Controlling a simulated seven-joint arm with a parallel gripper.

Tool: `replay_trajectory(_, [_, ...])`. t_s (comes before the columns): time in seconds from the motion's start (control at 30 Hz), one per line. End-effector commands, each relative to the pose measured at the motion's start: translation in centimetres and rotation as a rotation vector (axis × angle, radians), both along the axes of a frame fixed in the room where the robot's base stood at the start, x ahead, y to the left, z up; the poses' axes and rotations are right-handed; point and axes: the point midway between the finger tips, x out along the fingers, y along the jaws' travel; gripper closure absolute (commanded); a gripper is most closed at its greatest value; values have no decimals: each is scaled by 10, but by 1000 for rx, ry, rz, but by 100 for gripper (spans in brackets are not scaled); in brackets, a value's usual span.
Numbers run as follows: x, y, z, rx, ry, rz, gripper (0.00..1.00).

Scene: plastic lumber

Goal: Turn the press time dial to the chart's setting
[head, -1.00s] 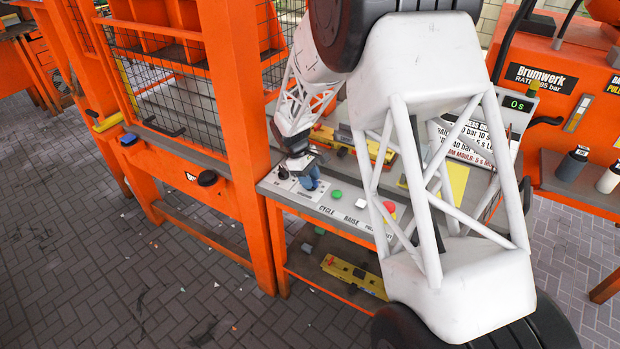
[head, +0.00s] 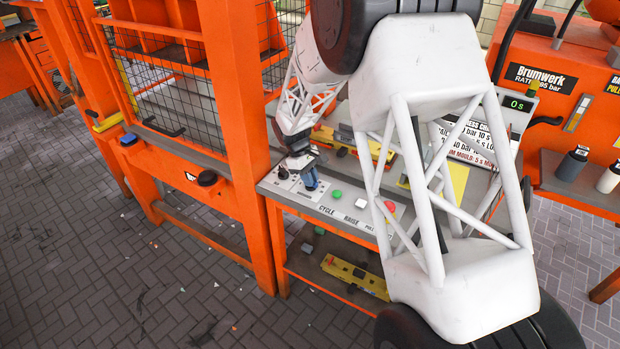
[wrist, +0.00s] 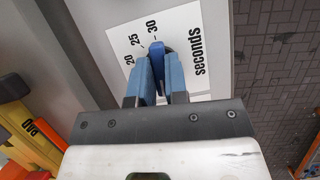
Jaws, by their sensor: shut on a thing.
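My gripper (head: 310,179) reaches down to the control panel in the head view, its blue fingers at the right one of two dials. In the wrist view my gripper (wrist: 159,68) is shut on the press time dial (wrist: 168,46), which the fingers mostly hide. Its white scale plate (wrist: 185,30) reads "seconds", with 20, 25 and 30 visible. I cannot tell exactly where the dial points. The chart (head: 466,137) stands behind my arm in the head view, partly covered; bar and second values show in fragments. The green display (head: 516,104) reads 0s.
Another dark knob (head: 283,173) sits just left of my gripper. A green button (head: 336,194), a white button (head: 361,203) and a red button (head: 390,207) lie to the right. The orange press frame (head: 236,120) stands close on the left.

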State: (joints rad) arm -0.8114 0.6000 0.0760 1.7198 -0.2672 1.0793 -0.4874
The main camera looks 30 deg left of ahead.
Motion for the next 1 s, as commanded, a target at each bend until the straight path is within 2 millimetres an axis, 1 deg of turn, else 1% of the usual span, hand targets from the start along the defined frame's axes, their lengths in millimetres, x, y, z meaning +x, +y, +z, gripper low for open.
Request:
replay_trajectory(0.27, [1,0,1,2,-1,-197,100])
replay_trajectory(1.0, [3,-2,1,2,-1,-889,100])
